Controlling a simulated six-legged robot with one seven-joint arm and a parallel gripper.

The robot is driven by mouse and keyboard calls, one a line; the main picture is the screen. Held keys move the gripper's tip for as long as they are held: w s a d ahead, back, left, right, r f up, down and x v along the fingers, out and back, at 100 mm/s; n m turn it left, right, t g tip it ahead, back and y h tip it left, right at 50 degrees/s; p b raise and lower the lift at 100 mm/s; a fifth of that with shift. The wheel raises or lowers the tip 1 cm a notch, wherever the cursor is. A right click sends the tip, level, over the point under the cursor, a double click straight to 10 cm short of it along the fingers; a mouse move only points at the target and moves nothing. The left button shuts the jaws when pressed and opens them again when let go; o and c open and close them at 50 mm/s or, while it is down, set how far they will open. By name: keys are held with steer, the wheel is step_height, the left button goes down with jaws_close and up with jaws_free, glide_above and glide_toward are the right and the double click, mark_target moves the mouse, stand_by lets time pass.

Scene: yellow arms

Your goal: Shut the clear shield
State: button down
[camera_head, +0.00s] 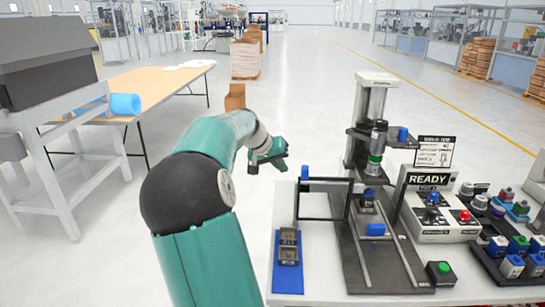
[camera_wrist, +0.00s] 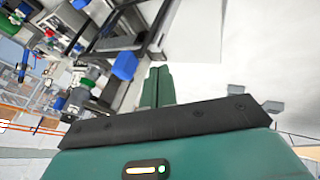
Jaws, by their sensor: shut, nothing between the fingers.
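The clear shield (camera_head: 326,181) shows as a dark-edged, see-through frame at the left front of the press (camera_head: 375,130). A blue block (camera_head: 304,172) sits at its upper left corner. The frame stands off to the left of the blue part (camera_head: 376,229) on the dark base, so the work area shows openly. My gripper (camera_head: 280,163) is left of the shield, slightly higher in the picture and apart from it. In the wrist view its green fingers (camera_wrist: 158,86) are together with nothing between them. A blue block (camera_wrist: 125,66) appears just beyond their left side there.
A control box with a READY sign (camera_head: 431,179) stands right of the press. Several coloured parts fill the right side. A green button box (camera_head: 441,273) is at the front.

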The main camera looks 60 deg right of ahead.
steer(key=s, duration=0.1)
steer(key=s+d, duration=0.1)
steer(key=s, duration=0.1)
steer(key=shift+s+d, duration=0.2)
steer(key=shift+d, duration=0.2)
steer(key=shift+w, duration=0.1)
steer(key=s+d, duration=0.4)
steer(key=s, duration=0.4)
steer(key=s+d, duration=0.4)
steer(key=s, duration=0.4)
steer(key=shift+s+d, duration=0.15)
steer(key=shift+s, duration=0.2)
